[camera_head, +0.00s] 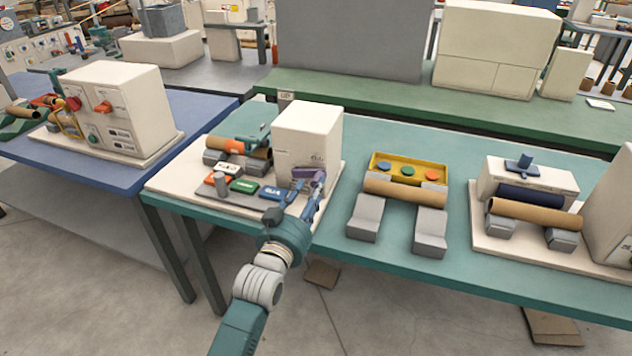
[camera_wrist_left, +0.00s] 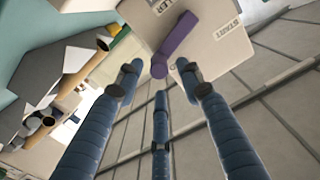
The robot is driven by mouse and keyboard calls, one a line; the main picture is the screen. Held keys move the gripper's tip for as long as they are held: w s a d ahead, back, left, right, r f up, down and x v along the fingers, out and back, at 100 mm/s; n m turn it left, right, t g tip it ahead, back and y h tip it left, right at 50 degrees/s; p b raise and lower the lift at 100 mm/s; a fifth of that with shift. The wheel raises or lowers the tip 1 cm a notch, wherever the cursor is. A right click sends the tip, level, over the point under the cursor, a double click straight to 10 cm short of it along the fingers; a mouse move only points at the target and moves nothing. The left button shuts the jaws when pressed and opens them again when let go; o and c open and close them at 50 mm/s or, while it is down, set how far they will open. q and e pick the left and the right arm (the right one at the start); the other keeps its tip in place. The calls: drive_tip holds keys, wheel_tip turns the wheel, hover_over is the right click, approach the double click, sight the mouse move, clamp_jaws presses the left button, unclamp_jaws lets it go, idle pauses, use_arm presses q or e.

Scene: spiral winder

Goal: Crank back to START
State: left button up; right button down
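The purple crank (camera_head: 318,179) is on the front of the white winder box (camera_head: 308,135). In the left wrist view the crank (camera_wrist_left: 174,45) points down from its hub toward my fingers, with its rounded knob at the lower end. A START label (camera_wrist_left: 229,27) is on the box face to the right of the crank, so the crank does not point at it. My left gripper (camera_head: 302,198) is in front of the box. In the left wrist view my left gripper (camera_wrist_left: 159,86) has its fingers spread and empty, with the knob just beyond the tips. My right gripper is out of view.
Coloured labelled blocks (camera_head: 244,186) lie on the winder's base, left of my gripper. A cardboard tube (camera_head: 405,191) rests on grey supports to the right, by a yellow tray (camera_head: 381,162). Another tube station (camera_head: 535,214) stands farther right.

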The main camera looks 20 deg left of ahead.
sight(306, 178)
use_arm(q)
drive_tip(key=shift+w+d, duration=0.1)
drive_tip(key=shift+w, duration=1.9)
clamp_jaws()
